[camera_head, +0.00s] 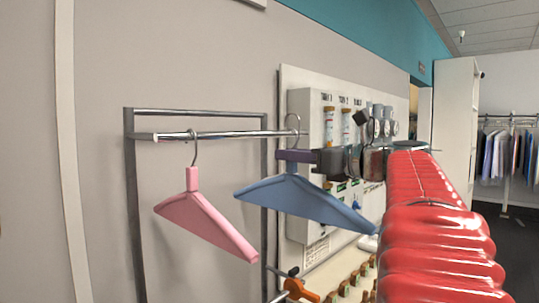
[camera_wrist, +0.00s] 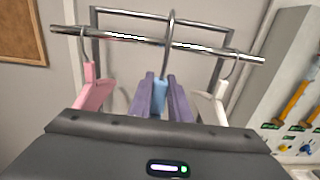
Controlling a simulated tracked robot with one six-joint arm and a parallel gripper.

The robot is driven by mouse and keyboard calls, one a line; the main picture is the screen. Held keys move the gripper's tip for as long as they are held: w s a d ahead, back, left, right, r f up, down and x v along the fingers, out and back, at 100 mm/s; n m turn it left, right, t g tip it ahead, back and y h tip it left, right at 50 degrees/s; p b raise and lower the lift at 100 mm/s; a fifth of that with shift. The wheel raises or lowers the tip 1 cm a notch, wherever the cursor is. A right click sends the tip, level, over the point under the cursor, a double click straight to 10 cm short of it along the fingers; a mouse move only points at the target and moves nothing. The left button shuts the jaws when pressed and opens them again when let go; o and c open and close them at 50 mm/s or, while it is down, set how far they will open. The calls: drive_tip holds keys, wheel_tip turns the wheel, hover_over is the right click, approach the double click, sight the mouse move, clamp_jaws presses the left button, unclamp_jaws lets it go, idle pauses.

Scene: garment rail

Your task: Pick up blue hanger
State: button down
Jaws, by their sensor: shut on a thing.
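The blue hanger (camera_head: 305,200) hangs at the right end of the rail in the head view, its metal hook up at the rail. My gripper (camera_head: 295,156) has purple fingers and is shut on the hanger's neck, just below the hook. In the wrist view the blue neck (camera_wrist: 160,98) sits between the two purple fingers (camera_wrist: 162,97), and its hook rises to the rail. Most of the blue hanger's body is hidden there by the gripper housing.
A pink hanger (camera_head: 208,220) hangs left on the metal rail (camera_head: 235,134). In the wrist view a white hanger (camera_wrist: 221,103) hangs to the right. A white panel (camera_head: 300,110) with tools and containers stands behind. More clothes (camera_head: 497,155) hang far right.

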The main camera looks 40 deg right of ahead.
drive_tip(key=shift+s+d, duration=0.15)
drive_tip(key=shift+s, duration=0.85)
drive_tip(key=shift+s+d, duration=0.1)
drive_tip(key=shift+s, duration=0.85)
